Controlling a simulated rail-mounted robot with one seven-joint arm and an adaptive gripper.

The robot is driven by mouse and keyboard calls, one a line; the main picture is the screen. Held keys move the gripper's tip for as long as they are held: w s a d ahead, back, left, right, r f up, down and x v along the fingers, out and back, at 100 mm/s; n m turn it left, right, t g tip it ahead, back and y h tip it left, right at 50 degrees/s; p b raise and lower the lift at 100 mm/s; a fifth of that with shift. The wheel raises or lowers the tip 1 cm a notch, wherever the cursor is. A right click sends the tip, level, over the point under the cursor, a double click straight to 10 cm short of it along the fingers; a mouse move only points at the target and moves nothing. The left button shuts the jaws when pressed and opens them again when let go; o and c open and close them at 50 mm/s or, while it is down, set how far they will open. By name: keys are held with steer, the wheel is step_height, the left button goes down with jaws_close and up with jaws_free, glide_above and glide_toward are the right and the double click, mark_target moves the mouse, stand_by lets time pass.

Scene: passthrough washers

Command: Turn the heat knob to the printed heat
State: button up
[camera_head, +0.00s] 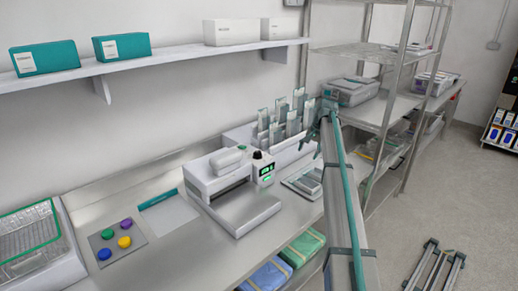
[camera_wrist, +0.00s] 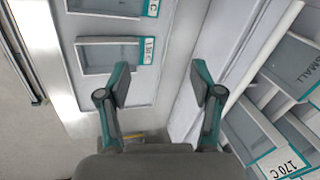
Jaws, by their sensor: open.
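The heat sealer (camera_head: 232,190) stands on the steel bench in the head view. Its control box (camera_head: 263,168) has lit green displays and a small dark knob (camera_head: 257,155) on top; the knob's setting is too small to read. My gripper (camera_head: 322,112) is at the upright pouch rack (camera_head: 285,125), right of and apart from the knob. In the wrist view my gripper (camera_wrist: 160,85) is open with nothing between its fingers. A flat pouch (camera_wrist: 108,56) ahead has a teal-edged label (camera_wrist: 148,50) that seems to read 130 C. Another label (camera_wrist: 282,164) reads 170 C.
A grey board (camera_head: 118,242) with several coloured knobs lies left of the sealer. A green-rimmed wire basket (camera_head: 58,212) is at far left. A flat tray (camera_head: 304,182) is right of the sealer. A shelf (camera_head: 180,58) with boxes runs above; a wire rack (camera_head: 385,52) stands right.

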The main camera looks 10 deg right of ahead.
mark_target(258, 152)
steer(key=w+a+r+n+g+h+p, duration=0.1)
steer(key=a+r, duration=0.5)
steer(key=a, duration=0.5)
steer(key=w+a+r+n+g+h+p, duration=0.1)
steer(key=a+r+g, duration=0.1)
steer(key=a+r, duration=0.65)
steer(key=a+f+p, duration=0.1)
steer(key=f, duration=0.3)
steer(key=a+f+p, duration=0.1)
steer(key=f, duration=0.4)
steer(key=a+f+p, duration=0.1)
steer(key=f, duration=0.3)
steer(key=shift+s+f, duration=0.15)
steer(key=shift+f, duration=0.05)
steer(key=c, duration=1.2)
